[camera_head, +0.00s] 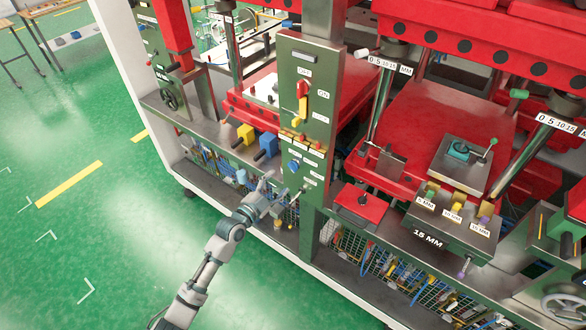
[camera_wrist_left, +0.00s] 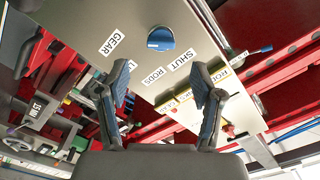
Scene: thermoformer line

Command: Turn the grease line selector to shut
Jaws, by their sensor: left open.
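The grease line selector is a small blue knob (camera_head: 294,166) low on the green-grey upright panel (camera_head: 304,110). In the left wrist view the blue knob (camera_wrist_left: 160,39) sits near the top, with labels GEAR, SHUT and RODS around it. A pale mark shows on its left side; I cannot tell which label it points to. My left gripper (camera_head: 274,188) is open and empty, below and left of the knob in the head view. In the left wrist view its fingers (camera_wrist_left: 160,85) are spread apart, with the knob beyond their tips, not touched. My right gripper is not in view.
Above the knob, the panel has a red and yellow selector (camera_head: 302,100) and a row of small coloured tabs. Yellow and blue handles (camera_head: 266,144) stick out to the left. A red block (camera_head: 360,203) stands on the ledge to the right. Green floor (camera_head: 90,220) is clear at left.

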